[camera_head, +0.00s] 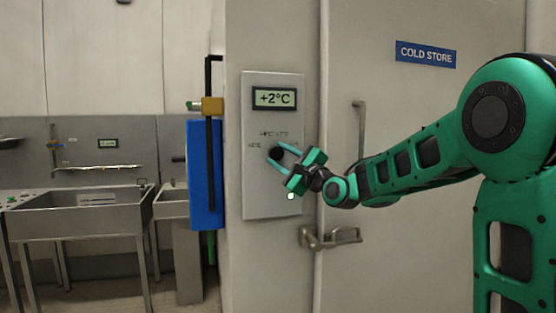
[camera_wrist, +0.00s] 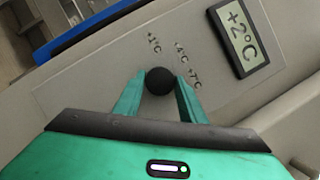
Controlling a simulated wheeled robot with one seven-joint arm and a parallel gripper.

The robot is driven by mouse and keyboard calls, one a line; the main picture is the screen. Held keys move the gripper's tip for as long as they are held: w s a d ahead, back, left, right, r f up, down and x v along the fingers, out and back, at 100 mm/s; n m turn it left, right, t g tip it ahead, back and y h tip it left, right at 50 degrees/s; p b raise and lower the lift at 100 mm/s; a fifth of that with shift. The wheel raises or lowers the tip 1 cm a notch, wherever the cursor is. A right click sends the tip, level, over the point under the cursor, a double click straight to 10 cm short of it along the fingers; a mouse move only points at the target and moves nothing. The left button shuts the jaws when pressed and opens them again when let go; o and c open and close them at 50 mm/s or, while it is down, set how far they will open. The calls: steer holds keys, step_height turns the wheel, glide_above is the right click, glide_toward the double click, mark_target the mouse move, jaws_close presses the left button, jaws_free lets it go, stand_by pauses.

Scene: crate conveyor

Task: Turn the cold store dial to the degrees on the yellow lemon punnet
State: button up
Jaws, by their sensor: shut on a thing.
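The cold store dial is a round black knob (camera_wrist: 160,81) on a pale grey panel (camera_head: 258,190). Small degree marks ring it; in the wrist view I make out +1°C, +4°C and +7°C, somewhat blurred. The display (camera_head: 274,98) above reads +2°C, and it also shows in the wrist view (camera_wrist: 239,37). My gripper (camera_head: 281,154) has its two green fingers on either side of the knob, shut on it; it also shows in the wrist view (camera_wrist: 159,95). The knob's pointer cannot be made out. No yellow lemon punnet is in view.
The cold store door (camera_head: 400,110) with its long handle (camera_head: 359,135), latch (camera_head: 330,238) and blue COLD STORE sign (camera_head: 426,54) stands right of the panel. A blue board (camera_head: 204,175) hangs to its left. Metal sinks (camera_head: 85,215) stand at the far left.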

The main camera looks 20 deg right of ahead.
steer(key=shift+a+f+m, duration=0.1)
steer(key=shift+f+m, duration=0.25)
steer(key=shift+m, duration=0.65)
steer(key=shift+t+h, duration=0.3)
steer(key=o, duration=1)
steer(key=shift+r, duration=0.1)
steer(key=shift+r, duration=0.1)
steer(key=v, duration=1)
steer(key=shift+s+d+f, duration=0.2)
steer(key=shift+s+f, duration=0.05)
